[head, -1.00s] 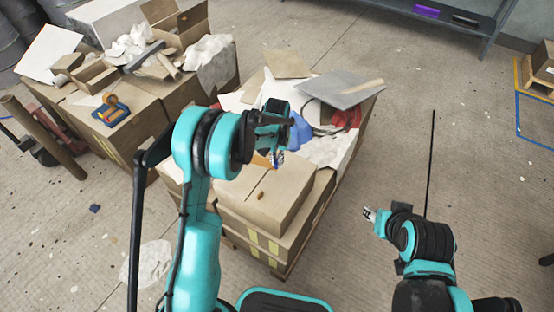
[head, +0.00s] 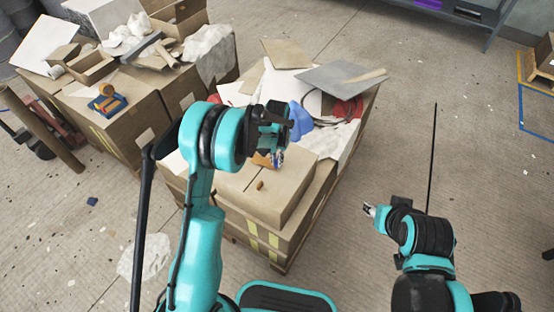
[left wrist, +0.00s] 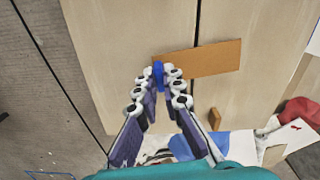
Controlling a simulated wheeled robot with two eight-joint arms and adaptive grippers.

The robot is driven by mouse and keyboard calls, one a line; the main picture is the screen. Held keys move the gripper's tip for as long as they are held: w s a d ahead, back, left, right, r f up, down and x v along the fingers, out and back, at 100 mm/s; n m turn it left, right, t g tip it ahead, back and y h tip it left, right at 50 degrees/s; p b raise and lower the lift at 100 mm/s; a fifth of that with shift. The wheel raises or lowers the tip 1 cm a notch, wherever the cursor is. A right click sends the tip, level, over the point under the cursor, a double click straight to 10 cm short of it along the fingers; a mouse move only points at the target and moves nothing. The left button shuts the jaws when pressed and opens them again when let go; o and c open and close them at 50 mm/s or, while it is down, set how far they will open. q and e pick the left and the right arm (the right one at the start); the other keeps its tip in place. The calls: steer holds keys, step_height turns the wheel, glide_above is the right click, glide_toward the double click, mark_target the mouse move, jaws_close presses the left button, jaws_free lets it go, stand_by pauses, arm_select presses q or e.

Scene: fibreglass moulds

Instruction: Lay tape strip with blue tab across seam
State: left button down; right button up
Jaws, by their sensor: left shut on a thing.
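The tape strip (left wrist: 208,60) is a flat orange-brown piece with a blue tab (left wrist: 158,74) at its left end in the left wrist view. My left gripper (left wrist: 158,84) is shut on the blue tab. The strip spans the dark seam (left wrist: 198,25) of a cardboard box in that view; I cannot tell if it touches the box. In the head view the strip (head: 262,160) shows as an orange patch beside my left gripper (head: 277,158), over the box (head: 265,195). My right gripper (head: 370,210) is away to the right over the floor, too small to read.
A small brown piece (head: 260,185) lies on the box near the seam. Blue, red and white materials and a grey board (head: 340,84) lie behind. Another cluttered box stack (head: 110,120) stands at left. The floor at right is mostly clear.

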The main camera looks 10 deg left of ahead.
arm_select(q)
steer(key=shift+f+b, duration=0.55)
stand_by(0.4)
steer(key=c, duration=1.6)
jaws_free()
step_height(320, 180, up, 12)
steer(key=shift+r, duration=0.1)
